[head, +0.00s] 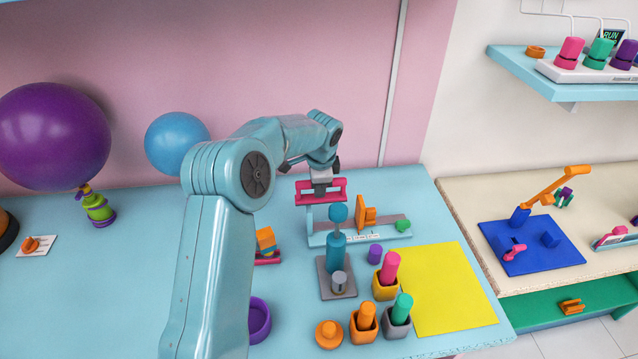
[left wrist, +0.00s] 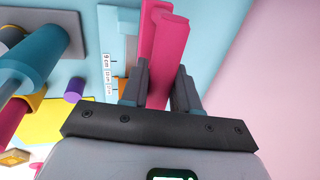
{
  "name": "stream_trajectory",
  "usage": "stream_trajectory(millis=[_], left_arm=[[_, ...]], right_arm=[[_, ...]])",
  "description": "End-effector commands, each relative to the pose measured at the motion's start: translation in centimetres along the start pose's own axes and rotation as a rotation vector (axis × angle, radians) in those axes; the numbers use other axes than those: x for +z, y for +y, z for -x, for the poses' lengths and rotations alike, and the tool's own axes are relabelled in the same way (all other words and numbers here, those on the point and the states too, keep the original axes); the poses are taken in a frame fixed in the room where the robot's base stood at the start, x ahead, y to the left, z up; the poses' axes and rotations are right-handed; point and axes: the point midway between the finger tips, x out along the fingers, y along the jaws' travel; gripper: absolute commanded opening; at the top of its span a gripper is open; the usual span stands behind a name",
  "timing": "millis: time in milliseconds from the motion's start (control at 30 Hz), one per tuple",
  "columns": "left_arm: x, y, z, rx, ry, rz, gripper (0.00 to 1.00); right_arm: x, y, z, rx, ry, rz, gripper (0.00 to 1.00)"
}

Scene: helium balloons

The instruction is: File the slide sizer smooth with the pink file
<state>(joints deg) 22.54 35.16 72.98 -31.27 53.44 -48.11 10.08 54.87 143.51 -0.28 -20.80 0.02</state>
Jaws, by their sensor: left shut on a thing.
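My left gripper (head: 321,182) is shut on the pink file (head: 335,197) and holds it by the left end of the slide sizer. In the left wrist view, the pink file (left wrist: 160,50) stands between the two fingers (left wrist: 160,95). The slide sizer (head: 345,238) is a long light-blue base with size labels, an orange upright piece and a green piece at its right end. Its labelled part also shows in the left wrist view (left wrist: 108,68). I cannot tell whether the file touches it. My right gripper is not in view.
A teal pump (head: 335,252) on a grey plate stands just in front of the sizer. Several small pots with coloured cylinders stand nearer the front, beside a yellow mat (head: 445,290). Purple (head: 50,135) and blue (head: 177,143) balloons float at the left. The table's far left is mostly clear.

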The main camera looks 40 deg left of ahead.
Motion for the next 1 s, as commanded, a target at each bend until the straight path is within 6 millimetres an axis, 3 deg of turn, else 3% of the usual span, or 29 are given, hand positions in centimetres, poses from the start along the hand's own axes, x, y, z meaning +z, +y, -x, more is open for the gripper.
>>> stream_trajectory(millis=[333,700,1000], left_arm=[[0.2,0.2,-0.8,0.0,0.0,0.001,0.0],[3.3,0.1,-0.5,-0.002,-0.001,0.001,0.0],[3.5,0.1,-0.5,-0.001,0.0,0.0,0.0]], right_arm=[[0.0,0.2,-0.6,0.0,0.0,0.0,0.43],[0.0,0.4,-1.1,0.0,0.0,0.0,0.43],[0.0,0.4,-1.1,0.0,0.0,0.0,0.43]])
